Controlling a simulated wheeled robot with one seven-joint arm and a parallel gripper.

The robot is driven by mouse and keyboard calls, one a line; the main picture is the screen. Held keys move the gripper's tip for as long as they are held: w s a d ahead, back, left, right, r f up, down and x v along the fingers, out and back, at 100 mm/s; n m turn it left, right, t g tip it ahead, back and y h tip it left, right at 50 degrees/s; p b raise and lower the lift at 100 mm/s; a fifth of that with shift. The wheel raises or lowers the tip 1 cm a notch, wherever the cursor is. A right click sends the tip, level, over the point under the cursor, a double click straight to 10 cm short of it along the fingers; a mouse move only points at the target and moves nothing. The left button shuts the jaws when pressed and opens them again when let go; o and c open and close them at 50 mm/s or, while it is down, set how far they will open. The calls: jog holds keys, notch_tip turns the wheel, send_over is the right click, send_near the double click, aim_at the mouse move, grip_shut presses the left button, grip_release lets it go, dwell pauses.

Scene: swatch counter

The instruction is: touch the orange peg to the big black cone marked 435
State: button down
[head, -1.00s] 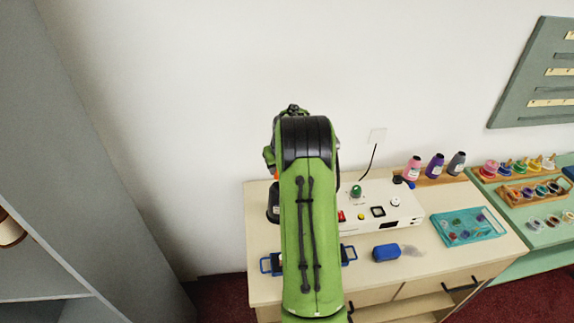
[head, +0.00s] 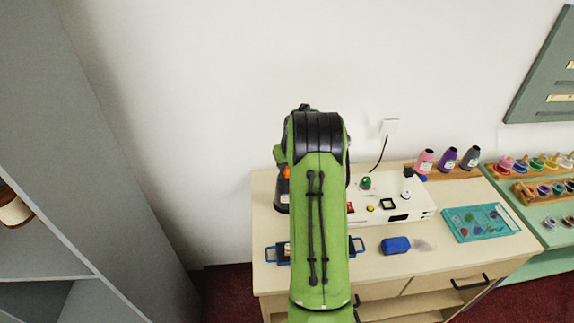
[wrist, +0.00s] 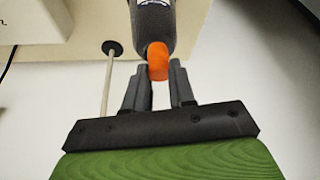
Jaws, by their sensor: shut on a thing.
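The orange peg (wrist: 158,62) is between the fingertips of my gripper (wrist: 160,86) in the wrist view, and the gripper is shut on it. A dark cone-like thing (wrist: 153,22) with a pale marking stands just beyond the peg. The marking is too small to read. The peg overlaps its near end in the picture; I cannot tell whether they touch. In the head view the black cone (head: 281,199) stands at the table's left, partly behind my arm. A bit of the orange peg (head: 286,171) shows just above it. My gripper is mostly hidden there.
A white box (head: 415,205) with knobs stands right of my arm. A blue block (head: 396,245) and a teal tray (head: 480,223) lie on the table (head: 365,265). A blue-handled tray (head: 277,254) is partly under my arm. Several bottles (head: 448,159) stand at the back.

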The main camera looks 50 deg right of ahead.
jog(key=shift+s+a+f+b, duration=0.1)
jog(key=shift+f+b, duration=0.4)
jog(key=shift+f, duration=0.1)
dwell(1.2)
jog(key=shift+r+p, duration=1.65)
jog(key=shift+r, duration=1)
